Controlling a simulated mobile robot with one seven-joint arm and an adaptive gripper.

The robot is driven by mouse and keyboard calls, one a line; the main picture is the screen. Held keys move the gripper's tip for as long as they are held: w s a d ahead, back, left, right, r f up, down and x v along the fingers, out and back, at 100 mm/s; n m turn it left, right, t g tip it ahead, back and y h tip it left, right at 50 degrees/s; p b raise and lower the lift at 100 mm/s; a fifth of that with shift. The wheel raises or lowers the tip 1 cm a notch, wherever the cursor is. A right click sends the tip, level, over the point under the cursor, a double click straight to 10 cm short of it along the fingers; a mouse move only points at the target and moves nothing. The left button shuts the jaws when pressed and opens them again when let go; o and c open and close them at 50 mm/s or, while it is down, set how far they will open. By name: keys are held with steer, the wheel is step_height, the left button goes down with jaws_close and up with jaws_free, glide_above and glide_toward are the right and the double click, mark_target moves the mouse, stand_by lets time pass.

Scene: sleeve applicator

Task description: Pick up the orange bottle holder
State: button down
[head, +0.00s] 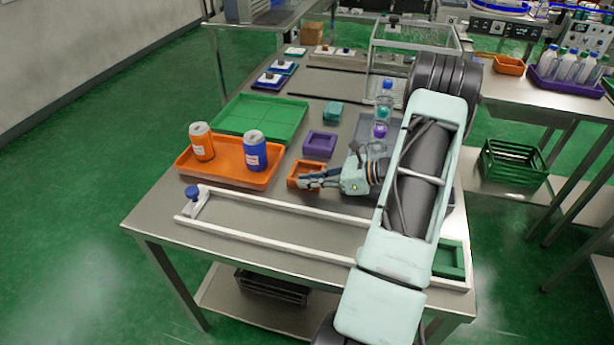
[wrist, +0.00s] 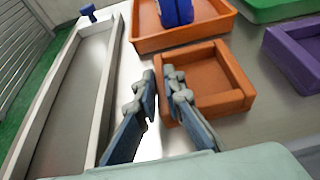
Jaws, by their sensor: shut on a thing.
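The orange bottle holder (head: 292,180) is a small square open box on the metal table, in front of the purple holder. In the wrist view the orange bottle holder (wrist: 230,102) looks empty and sits just right of the fingers. My gripper (wrist: 162,76) is shut on its left wall, with one finger on each side. In the head view my gripper (head: 312,179) reaches in from the right, low over the holder. The holder looks level; I cannot tell whether it is clear of the table.
An orange tray (head: 228,179) with an orange can (head: 202,142) and a blue can (head: 255,152) stands close by on the left. A purple holder (head: 319,144) and a green tray (head: 250,106) lie behind. A long white frame (head: 275,237) runs along the front.

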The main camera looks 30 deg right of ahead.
steer(key=shift+r, duration=0.15)
steer(key=shift+r, duration=0.3)
steer(key=r, duration=0.3)
steer(key=shift+s+a, duration=0.1)
steer(key=shift+s, duration=0.15)
steer(key=s+a+r, duration=0.7)
steer(key=s+r, duration=0.2)
steer(key=s, duration=0.3)
steer(key=w+a+r+n+g+y+p, duration=0.1)
steer(key=w+a, duration=0.5)
steer(key=a, duration=0.3)
steer(key=w+a+r+n+g+y+p, duration=0.1)
steer(key=w+a+g, duration=0.1)
steer(key=w+a, duration=0.5)
steer(key=shift+t, duration=0.3)
steer(key=r+p, duration=0.1)
steer(key=p, duration=0.2)
steer(key=r+p, duration=0.2)
steer(key=p, duration=0.2)
steer(key=s+a+r+p, duration=0.1)
steer(key=p, duration=0.2)
steer(key=shift+r, duration=0.2)
